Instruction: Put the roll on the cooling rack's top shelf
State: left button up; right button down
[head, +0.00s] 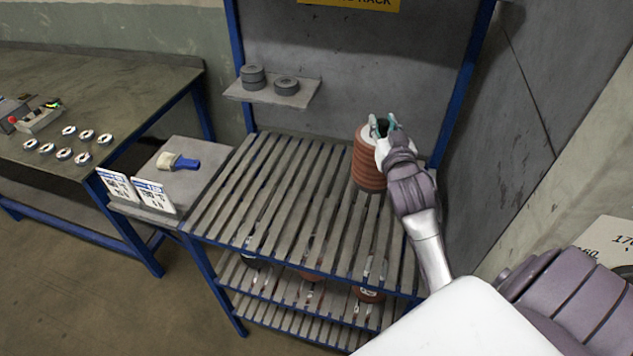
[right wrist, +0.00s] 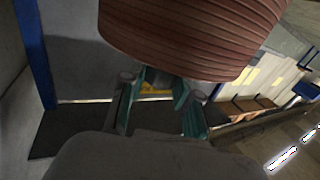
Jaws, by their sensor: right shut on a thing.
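The roll (head: 367,168) is a reddish-brown ribbed stack of discs with a pale top. It stands upright at the right back part of the cooling rack's top shelf (head: 262,190). I cannot tell whether its bottom touches the slats or is just above them. My right gripper (head: 380,126) is shut on the roll's top end, its teal fingertips at the dark centre. In the right wrist view the roll (right wrist: 195,38) fills the top, beside the teal fingers (right wrist: 165,100). My left gripper is not in view.
A small ledge (head: 300,98) behind the shelf holds grey disc stacks. Lower shelves hold more reddish rolls (head: 369,293). A side plate (head: 190,185) with a blue-handled brush (head: 178,162) and white cards adjoins the left. The top shelf's left and middle slats are clear.

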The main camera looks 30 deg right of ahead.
aim_at(357, 133)
jog(key=shift+w+d+r, duration=0.15)
jog(key=shift+w+r, duration=0.15)
jog(key=shift+w, duration=0.05)
jog(key=shift+w+f, duration=0.1)
jog(key=shift+w, duration=0.05)
jog(key=shift+w+a+f, duration=0.25)
jog(key=shift+a, duration=0.25)
jog(key=shift+w+a+f, duration=0.25)
jog(key=shift+a, duration=0.25)
jog(key=w+a+f+b, duration=0.2)
jog(key=b, duration=0.2)
jog(key=shift+a+f, duration=0.1)
jog(key=shift+f, duration=0.05)
pick_arm(q)
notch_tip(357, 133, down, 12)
jog(key=b, duration=0.8)
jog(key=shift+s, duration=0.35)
pick_arm(e)
jog(key=w+a+f, duration=0.3)
jog(key=w+f, duration=0.2)
jog(key=f, duration=0.2)
jog(key=shift+a, duration=0.35)
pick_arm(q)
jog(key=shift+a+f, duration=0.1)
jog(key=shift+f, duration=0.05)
pick_arm(e)
jog(key=shift+f, duration=0.15)
